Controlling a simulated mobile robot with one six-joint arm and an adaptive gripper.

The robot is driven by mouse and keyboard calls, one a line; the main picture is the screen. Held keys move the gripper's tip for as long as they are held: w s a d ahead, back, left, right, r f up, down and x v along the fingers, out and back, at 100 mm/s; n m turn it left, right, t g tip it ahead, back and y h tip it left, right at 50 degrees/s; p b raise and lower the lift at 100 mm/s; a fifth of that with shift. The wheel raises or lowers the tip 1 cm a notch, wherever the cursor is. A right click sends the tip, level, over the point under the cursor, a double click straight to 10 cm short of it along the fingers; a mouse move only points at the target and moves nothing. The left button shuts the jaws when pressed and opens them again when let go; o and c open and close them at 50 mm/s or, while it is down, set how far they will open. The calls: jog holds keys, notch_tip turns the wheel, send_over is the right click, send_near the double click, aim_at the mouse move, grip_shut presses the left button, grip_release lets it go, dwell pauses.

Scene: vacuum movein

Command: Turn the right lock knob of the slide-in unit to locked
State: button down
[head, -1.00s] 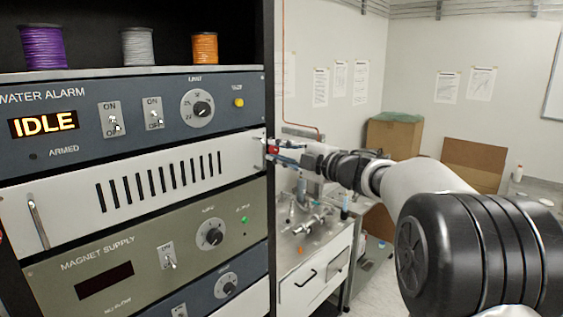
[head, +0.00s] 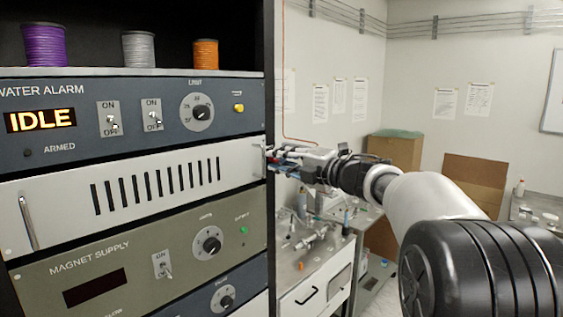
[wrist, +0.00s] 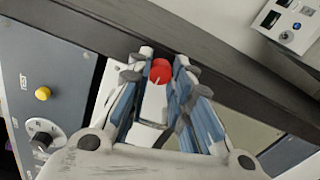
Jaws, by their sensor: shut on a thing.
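The slide-in unit (head: 75,217) is the white slotted panel in the rack, below the water alarm panel. Its red right lock knob (wrist: 160,71) shows in the wrist view between my fingertips, with a short pale mark on its face. In the head view the knob is hidden behind my gripper (head: 280,157), which reaches the panel's right end from the right. In the wrist view my gripper (wrist: 160,75) is shut on the knob, with one blue-grey finger on each side. I cannot tell from the mark whether the knob stands at locked.
A metal handle (head: 28,222) is on the unit's left end. The water alarm panel (head: 150,85) is above and the magnet supply panel (head: 130,262) below. A yellow button (wrist: 43,94) is near my gripper. A metal bench (head: 325,262) stands right of the rack.

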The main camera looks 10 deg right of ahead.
jog(key=c, duration=1.4)
grip_release()
jog(key=v, duration=1.2)
